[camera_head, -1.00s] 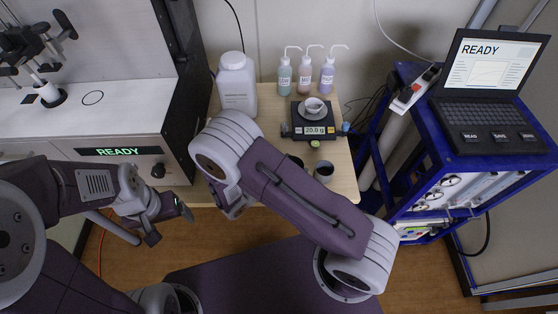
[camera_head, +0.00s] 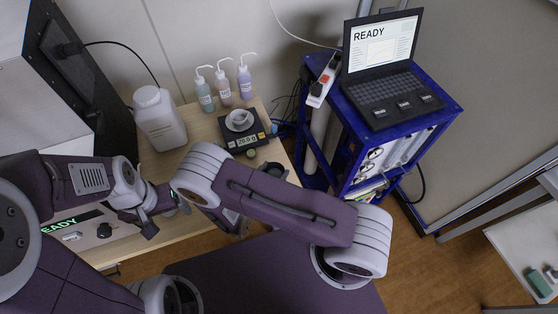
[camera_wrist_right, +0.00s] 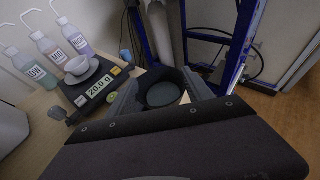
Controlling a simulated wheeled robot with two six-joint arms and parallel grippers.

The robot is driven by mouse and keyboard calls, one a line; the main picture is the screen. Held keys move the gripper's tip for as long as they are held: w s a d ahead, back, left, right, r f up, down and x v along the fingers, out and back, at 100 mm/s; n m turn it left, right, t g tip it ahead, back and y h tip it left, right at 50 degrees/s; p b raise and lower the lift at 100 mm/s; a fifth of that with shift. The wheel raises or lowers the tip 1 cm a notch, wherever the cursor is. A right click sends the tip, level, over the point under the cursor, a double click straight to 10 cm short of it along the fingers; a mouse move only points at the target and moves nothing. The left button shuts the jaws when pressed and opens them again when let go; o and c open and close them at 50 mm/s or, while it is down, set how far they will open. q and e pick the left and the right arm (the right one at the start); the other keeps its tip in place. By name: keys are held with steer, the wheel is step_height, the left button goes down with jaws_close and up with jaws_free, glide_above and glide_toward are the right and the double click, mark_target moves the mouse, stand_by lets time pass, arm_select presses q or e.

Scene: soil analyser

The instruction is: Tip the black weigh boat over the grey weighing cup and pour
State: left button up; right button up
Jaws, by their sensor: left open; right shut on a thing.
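The light grey weighing cup (camera_head: 239,119) sits on the pan of the black scale (camera_head: 244,139). It also shows in the right wrist view (camera_wrist_right: 78,66), where the scale reads 20.0 g. My right gripper (camera_wrist_right: 162,96) is shut on a round dark vessel, apparently the black weigh boat (camera_wrist_right: 163,92), and holds it apart from the scale, to its right in the right wrist view. The boat's contents are too dark to tell. In the head view my right arm hides most of that gripper. My left gripper (camera_head: 165,212) is open and empty near the analyser's front.
Several wash bottles (camera_head: 224,84) stand behind the scale. A white jug (camera_head: 158,118) stands to its left. A blue rack (camera_head: 350,140) with a laptop (camera_head: 385,75) stands to the right.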

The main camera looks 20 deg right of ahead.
steer(key=shift+s+a+r, duration=0.3)
steer(key=shift+a, duration=0.2)
steer(key=shift+a+f+n, duration=0.1)
steer(key=shift+f+n, duration=0.2)
steer(key=shift+w+d+f+n+h+b, duration=0.15)
steer(key=shift+d+f+n+h+b, duration=0.15)
steer(key=shift+f+n+b, duration=0.3)
arm_select(q)
steer(key=shift+s+a+f, duration=0.25)
steer(key=shift+a+f, duration=0.05)
steer(key=shift+a, duration=0.1)
arm_select(e)
steer(key=shift+a+r, duration=0.15)
steer(key=shift+f+g+p, duration=0.2)
steer(key=shift+g+p, duration=0.1)
steer(key=shift+p, duration=0.1)
steer(key=shift+f, duration=0.25)
arm_select(q)
steer(key=shift+r, duration=0.35)
